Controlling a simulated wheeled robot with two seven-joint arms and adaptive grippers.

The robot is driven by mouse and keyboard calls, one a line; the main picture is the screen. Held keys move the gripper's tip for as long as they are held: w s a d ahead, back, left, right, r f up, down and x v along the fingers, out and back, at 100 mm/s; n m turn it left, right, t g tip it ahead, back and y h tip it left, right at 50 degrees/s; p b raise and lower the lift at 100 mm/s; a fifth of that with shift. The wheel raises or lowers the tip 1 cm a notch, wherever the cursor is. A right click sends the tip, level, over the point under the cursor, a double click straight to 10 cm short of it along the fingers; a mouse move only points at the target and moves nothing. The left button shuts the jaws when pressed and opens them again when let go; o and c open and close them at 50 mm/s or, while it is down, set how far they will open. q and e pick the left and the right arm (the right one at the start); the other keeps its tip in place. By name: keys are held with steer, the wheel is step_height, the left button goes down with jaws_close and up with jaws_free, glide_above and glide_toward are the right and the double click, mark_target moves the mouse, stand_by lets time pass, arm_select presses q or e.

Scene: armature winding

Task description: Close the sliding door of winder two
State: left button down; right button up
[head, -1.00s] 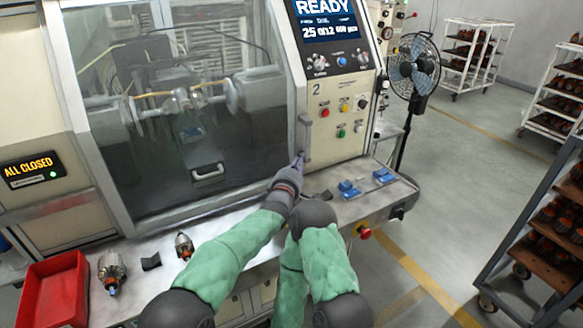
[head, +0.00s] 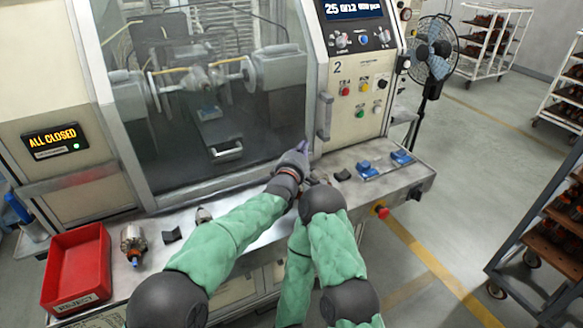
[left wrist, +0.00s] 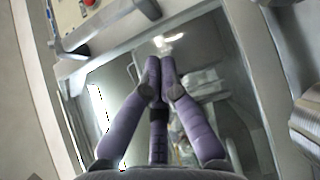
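Winder two's sliding door (head: 185,125) is a framed glass panel across the front of the machine. It stands shut against the control panel side. Its upright grey handle (head: 325,115) is at the right edge. My left gripper (head: 304,147) is just left of the handle's lower end, apart from it, in front of the glass. In the left wrist view my left gripper's purple fingers (left wrist: 160,68) come together at their tips with nothing between them. My right arm points towards the ledge below the door, and its gripper is hidden behind the arm.
The ledge holds a red reject bin (head: 77,268), an armature (head: 133,243), dark blocks and blue fixtures (head: 366,169). A fan (head: 432,60) and racks stand right, with open floor between.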

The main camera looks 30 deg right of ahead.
arm_select(q)
steer(key=p+v, duration=0.1)
steer(key=v, duration=0.6)
steer(key=shift+s+a, duration=0.2)
steer(key=shift+s, duration=0.15)
steer(key=shift+s+a+f, duration=0.15)
steer(key=shift+s+a, duration=0.05)
steer(key=shift+s, duration=0.05)
